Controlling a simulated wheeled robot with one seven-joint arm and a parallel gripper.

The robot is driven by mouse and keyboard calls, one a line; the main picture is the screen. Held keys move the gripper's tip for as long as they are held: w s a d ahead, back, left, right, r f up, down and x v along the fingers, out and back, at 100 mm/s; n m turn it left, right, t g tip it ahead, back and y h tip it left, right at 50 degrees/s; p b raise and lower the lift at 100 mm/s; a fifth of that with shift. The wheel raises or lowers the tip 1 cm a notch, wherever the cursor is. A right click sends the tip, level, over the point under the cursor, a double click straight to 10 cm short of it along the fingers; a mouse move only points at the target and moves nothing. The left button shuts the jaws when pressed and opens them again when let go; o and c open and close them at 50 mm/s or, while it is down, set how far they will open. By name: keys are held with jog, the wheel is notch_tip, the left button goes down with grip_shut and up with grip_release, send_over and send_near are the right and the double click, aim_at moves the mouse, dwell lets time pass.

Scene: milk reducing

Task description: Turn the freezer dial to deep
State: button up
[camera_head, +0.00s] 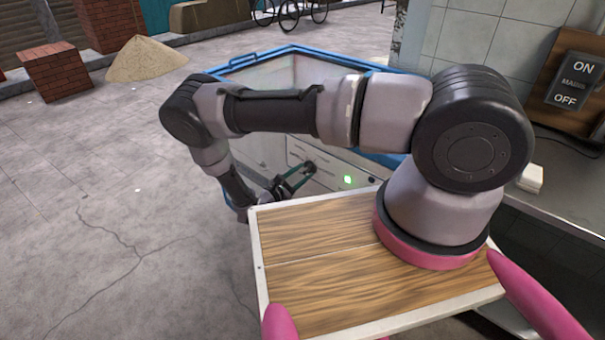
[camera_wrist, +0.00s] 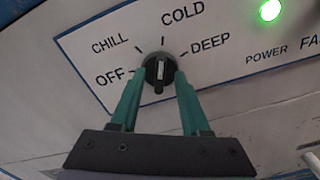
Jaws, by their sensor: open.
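The freezer dial (camera_wrist: 159,68) is a small black knob with a pale mark, seen in the wrist view on a white panel (camera_wrist: 90,45). The labels OFF, CHILL, COLD and DEEP run around it from left to right. The mark looks roughly upright; I cannot tell which setting it points to. My gripper (camera_wrist: 158,76) has its two green fingers open, one on each side of the dial. I cannot tell whether either finger touches it. In the head view my gripper (camera_head: 298,176) is at the front of the blue-rimmed freezer (camera_head: 287,52).
A green power light (camera_wrist: 270,10) glows right of the dial and also shows in the head view (camera_head: 347,179). A grey counter (camera_head: 575,200) and an ON/OFF mains switch (camera_head: 575,82) are at the right. Open pavement (camera_head: 90,190) lies to the left.

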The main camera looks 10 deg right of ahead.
jog(key=shift+w+d, duration=0.1)
jog(key=shift+d, duration=0.05)
grip_shut()
jog(key=shift+m, duration=0.4)
jog(key=m, duration=0.4)
jog(key=shift+m, duration=0.3)
jog(key=m, duration=0.4)
jog(key=shift+f, duration=0.1)
jog(key=shift+m, duration=0.4)
grip_release()
